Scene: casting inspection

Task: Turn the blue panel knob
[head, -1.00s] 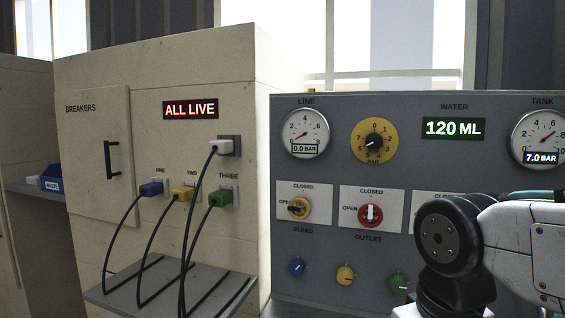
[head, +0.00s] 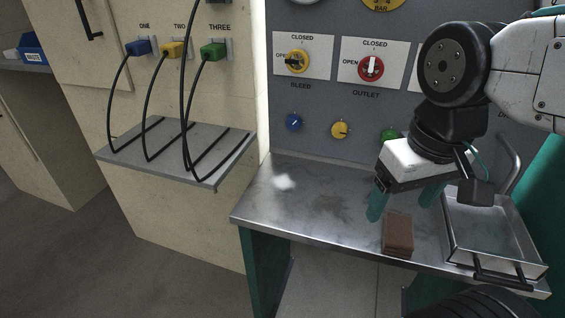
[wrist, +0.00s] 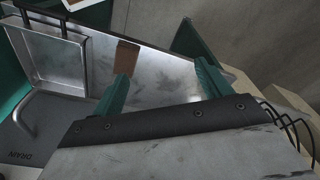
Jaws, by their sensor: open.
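The blue panel knob (head: 294,122) is a small round knob with a white pointer line, low on the grey panel in the head view, below the BLEED label. My gripper (head: 404,205) is above the metal bench, to the right of the blue knob and lower, well apart from it. Its two green fingers are apart and nothing is between them. The wrist view shows my gripper (wrist: 166,88) with spread fingers over the bench; the blue knob does not show there.
A yellow knob (head: 340,130) and a partly hidden green knob (head: 389,135) sit right of the blue one. A brown block (head: 397,236) and a metal tray (head: 497,262) are on the bench (head: 300,205). The bench's left part is clear. Black cables hang at left.

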